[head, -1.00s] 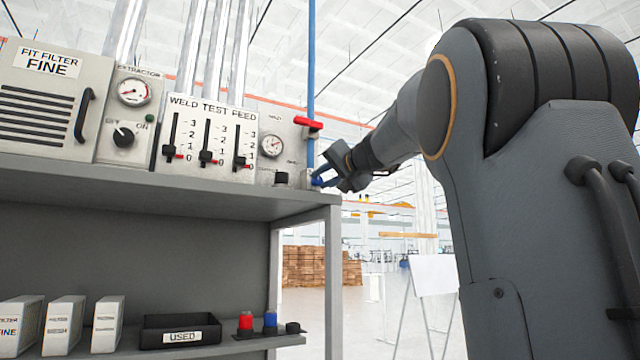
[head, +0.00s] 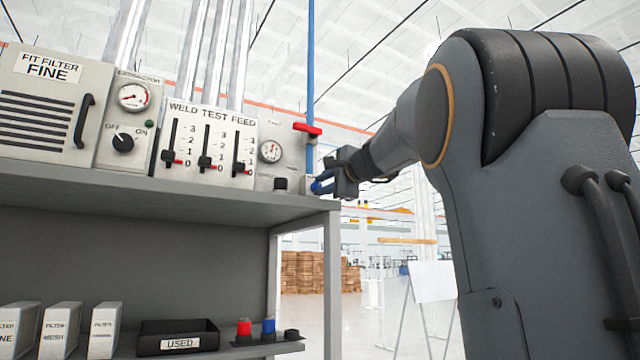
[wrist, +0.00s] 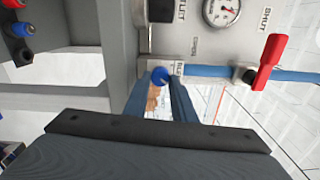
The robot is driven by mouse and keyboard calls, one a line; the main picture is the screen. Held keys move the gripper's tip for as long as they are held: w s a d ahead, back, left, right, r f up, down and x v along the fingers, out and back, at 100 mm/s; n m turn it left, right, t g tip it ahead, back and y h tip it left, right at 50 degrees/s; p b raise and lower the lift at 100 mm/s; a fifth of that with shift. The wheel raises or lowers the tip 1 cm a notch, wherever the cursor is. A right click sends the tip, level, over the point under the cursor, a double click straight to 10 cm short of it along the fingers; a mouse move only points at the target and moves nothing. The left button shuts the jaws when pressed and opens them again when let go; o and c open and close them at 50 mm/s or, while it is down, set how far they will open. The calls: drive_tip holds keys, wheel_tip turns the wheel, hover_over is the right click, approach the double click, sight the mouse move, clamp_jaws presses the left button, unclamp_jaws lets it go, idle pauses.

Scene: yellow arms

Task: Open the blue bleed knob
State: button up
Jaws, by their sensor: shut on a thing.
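The blue bleed knob (wrist: 160,76) is small and round and sits on a pale block at the right end of the panel in the wrist view. My gripper (wrist: 161,84) has its two blue fingers on either side of the knob and is shut on it. In the head view my gripper (head: 321,185) reaches in from the right to the shelf's right end, below the blue pipe. There the fingers hide most of the knob, and its turn angle cannot be told.
A red lever (head: 307,129) sits on the blue pipe (head: 311,60) just above my gripper. A gauge (head: 270,151) and a black knob (head: 280,184) are close on the left. The shelf edge (head: 290,212) runs just below. Room to the right is open.

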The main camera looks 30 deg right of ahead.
drive_tip(key=shift+m, duration=0.9)
drive_tip(key=o, duration=1.1)
drive_tip(key=shift+d, duration=0.1)
drive_tip(key=shift+c, duration=0.2)
drive_tip(key=s+b, duration=0.2)
drive_tip(key=s, duration=0.5)
drive_tip(key=shift+s+b, duration=0.4)
